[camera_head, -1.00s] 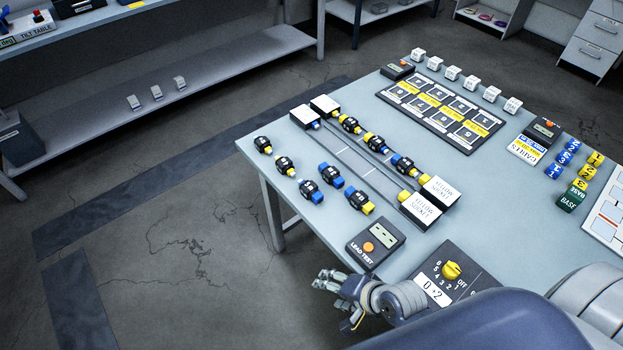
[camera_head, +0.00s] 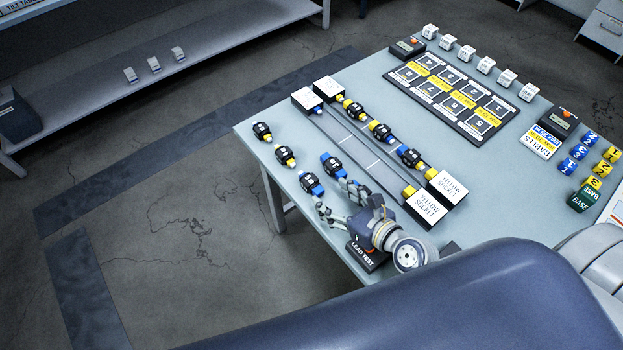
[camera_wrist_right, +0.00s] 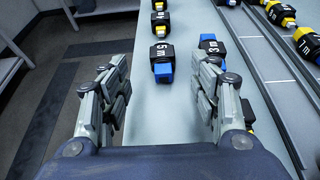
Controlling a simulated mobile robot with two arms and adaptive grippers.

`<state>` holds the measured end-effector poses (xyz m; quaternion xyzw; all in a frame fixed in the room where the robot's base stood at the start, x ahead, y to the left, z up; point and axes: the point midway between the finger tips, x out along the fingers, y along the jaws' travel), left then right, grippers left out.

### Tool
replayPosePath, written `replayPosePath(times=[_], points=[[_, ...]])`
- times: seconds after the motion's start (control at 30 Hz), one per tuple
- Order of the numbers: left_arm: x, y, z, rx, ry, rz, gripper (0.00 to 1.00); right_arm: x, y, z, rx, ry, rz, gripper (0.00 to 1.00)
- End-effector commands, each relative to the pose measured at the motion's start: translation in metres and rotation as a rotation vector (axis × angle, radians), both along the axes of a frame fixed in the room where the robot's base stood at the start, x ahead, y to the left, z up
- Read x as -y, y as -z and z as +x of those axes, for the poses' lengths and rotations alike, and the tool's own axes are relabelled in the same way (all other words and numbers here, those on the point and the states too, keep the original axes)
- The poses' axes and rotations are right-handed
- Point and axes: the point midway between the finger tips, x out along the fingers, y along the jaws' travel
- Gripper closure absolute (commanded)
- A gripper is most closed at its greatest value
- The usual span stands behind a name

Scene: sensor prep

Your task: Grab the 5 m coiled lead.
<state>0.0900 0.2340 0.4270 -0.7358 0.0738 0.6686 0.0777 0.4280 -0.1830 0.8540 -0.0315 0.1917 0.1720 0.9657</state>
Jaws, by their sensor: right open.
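The 5 m coiled lead is a black block with blue ends. It lies on the table near its left edge (camera_head: 311,184), the nearest of a row of three leads. In the right wrist view the "5 m" lead (camera_wrist_right: 162,60) lies ahead, between the lines of the two fingers and apart from both. My right gripper (camera_head: 334,198) is open and empty, just on the near side of that lead. It also shows in the wrist view (camera_wrist_right: 157,85). My left gripper is not in view.
The 3 m lead (camera_wrist_right: 212,46) lies close beside my right finger. Another lead with a yellow end (camera_wrist_right: 248,112) is mostly hidden by that finger. The lead tester (camera_head: 366,256) is partly under my wrist. Rails (camera_head: 360,150) run to the right.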

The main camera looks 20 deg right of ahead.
Motion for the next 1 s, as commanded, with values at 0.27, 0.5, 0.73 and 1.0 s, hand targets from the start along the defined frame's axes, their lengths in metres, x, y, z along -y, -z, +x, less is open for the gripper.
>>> replayPosePath(times=[0.27, 0.5, 0.73, 1.0], points=[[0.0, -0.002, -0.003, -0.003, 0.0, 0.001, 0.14, -0.011, 0.013, 0.031, 0.002, -0.002, -0.004, 0.43], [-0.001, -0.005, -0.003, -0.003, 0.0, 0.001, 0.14, -0.016, 0.022, 0.052, 0.002, -0.005, -0.005, 0.43], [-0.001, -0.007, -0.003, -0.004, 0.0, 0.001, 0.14, -0.024, 0.033, 0.075, 0.001, -0.003, -0.005, 0.43], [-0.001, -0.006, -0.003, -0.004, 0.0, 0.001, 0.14, -0.025, 0.035, 0.078, 0.0, -0.003, -0.006, 0.43]])
